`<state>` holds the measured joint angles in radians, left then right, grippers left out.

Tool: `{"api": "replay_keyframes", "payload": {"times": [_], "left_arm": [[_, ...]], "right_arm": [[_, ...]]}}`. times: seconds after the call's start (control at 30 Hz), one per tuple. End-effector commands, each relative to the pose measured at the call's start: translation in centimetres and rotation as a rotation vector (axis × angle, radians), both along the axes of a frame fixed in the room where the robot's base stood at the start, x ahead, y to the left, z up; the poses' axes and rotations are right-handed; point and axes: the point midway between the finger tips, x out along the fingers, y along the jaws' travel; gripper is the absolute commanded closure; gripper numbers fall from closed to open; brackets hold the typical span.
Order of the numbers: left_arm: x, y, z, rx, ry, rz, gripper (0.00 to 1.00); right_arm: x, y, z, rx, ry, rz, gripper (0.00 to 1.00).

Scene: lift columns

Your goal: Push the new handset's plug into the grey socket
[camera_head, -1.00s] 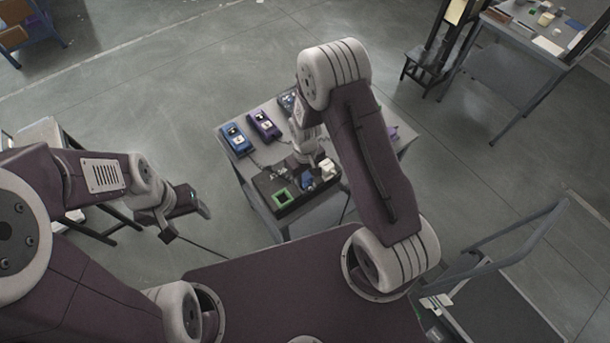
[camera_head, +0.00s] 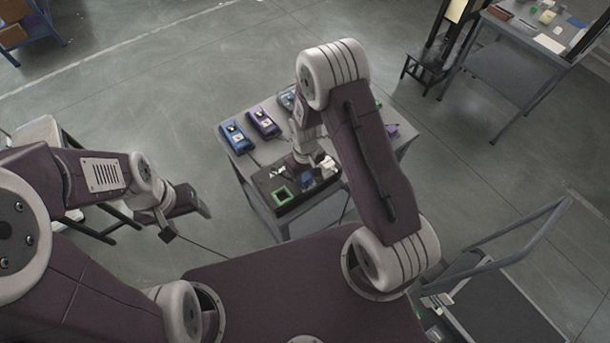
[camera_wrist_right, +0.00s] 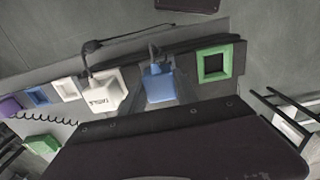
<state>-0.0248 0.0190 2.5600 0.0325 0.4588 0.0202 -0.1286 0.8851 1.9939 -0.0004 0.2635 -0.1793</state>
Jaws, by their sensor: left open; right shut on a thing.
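My right gripper (camera_head: 304,158) is low over the dark socket strip (camera_head: 262,186) on the grey table, shut on what looks like the blue plug. In the right wrist view the blue plug (camera_wrist_right: 158,84) has a dark cable at its top and sits over the strip. Grey surfaces flank it; I cannot tell whether they are fingers or the grey socket, nor how deep the plug sits. A white plug (camera_wrist_right: 105,92) is beside it, and an empty green-framed socket (camera_wrist_right: 214,63) is on the other side. My left gripper (camera_head: 162,218) is open, apart from the table.
A blue handset (camera_head: 236,137) and a purple handset (camera_head: 263,124) lie on the table behind the strip; a third is partly hidden by my right arm. More coloured pieces and a coiled cord (camera_wrist_right: 45,118) show in the wrist view. A cart (camera_head: 500,285) stands at right.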

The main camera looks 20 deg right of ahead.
Motion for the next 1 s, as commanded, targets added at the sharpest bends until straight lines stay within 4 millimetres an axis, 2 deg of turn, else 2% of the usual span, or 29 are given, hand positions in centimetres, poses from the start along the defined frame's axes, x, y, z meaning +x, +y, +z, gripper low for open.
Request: {"api": "replay_keyframes", "payload": {"times": [0.23,0.27,0.3,0.33,0.57,0.6,0.63,1.0], "left_arm": [[0.0,0.0,-0.01,0.0,0.0,0.0,0.3],[0.0,0.0,-0.01,0.0,0.0,0.0,0.3],[0.0,0.0,-0.01,0.0,0.0,0.0,0.3],[0.0,0.0,-0.01,0.0,0.0,0.0,0.3],[0.0,0.0,-0.01,0.0,0.0,0.0,0.3],[0.0,0.0,-0.02,0.0,0.0,0.0,0.3],[0.0,0.0,-0.02,0.0,0.0,0.0,0.3],[0.0,0.0,0.28,0.0,0.0,0.0,0.3]], "right_arm": [[0.07,0.01,0.02,0.001,-0.002,0.0,1.0],[0.07,0.01,0.02,0.001,-0.002,0.0,0.56],[0.07,0.01,0.02,0.001,-0.002,0.0,0.45],[0.07,0.01,0.02,0.001,-0.002,0.0,0.39],[0.06,0.01,0.01,0.001,-0.002,0.0,0.39],[0.05,0.01,0.0,0.0,-0.001,0.0,0.3],[0.05,0.01,0.0,0.0,-0.001,0.0,0.3],[0.05,0.01,0.34,0.0,-0.001,0.0,0.3]]}}
